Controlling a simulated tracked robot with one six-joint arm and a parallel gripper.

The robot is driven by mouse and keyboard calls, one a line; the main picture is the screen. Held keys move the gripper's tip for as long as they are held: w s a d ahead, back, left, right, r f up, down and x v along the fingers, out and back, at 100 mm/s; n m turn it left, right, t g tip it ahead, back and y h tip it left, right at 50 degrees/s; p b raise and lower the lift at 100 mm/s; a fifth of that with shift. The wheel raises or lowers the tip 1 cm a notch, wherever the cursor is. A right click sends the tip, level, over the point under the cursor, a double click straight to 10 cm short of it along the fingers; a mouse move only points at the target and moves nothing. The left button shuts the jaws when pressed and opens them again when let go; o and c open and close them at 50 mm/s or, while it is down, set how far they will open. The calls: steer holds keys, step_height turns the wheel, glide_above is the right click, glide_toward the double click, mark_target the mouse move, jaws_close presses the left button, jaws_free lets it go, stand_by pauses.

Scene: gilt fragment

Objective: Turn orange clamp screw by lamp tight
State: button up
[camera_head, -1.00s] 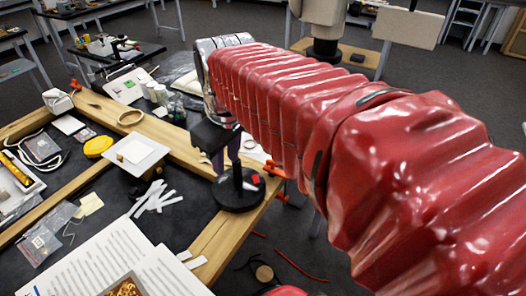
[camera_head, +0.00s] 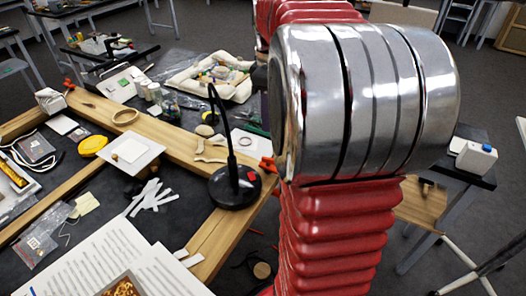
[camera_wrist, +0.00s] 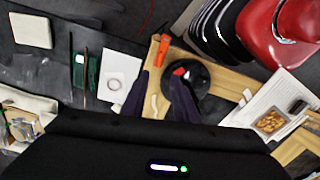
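An orange clamp (camera_head: 268,164) sits at the wooden frame's edge, just right of the black lamp (camera_head: 235,185), partly behind my arm. The lamp has a round base with a red patch and a thin upright neck. In the wrist view the orange clamp (camera_wrist: 159,50) lies beyond my fingertips, with the lamp base (camera_wrist: 198,78) to its right. My gripper (camera_wrist: 163,82) is open, its two dark fingers apart with nothing seen held between them. The right finger overlaps the lamp base in the picture; I cannot tell if they touch. My gripper is hidden in the head view.
The wooden frame (camera_head: 180,139) lies on the dark table. A second orange clamp (camera_head: 70,84) is at its far left corner. A tray of tools (camera_head: 210,77) stands behind.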

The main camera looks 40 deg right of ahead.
mark_target(268, 158)
step_height(268, 158, down, 14)
steer(key=shift+r, duration=0.1)
stand_by(0.8)
steer(key=shift+c, duration=0.3)
jaws_close()
steer(key=shift+a, duration=0.15)
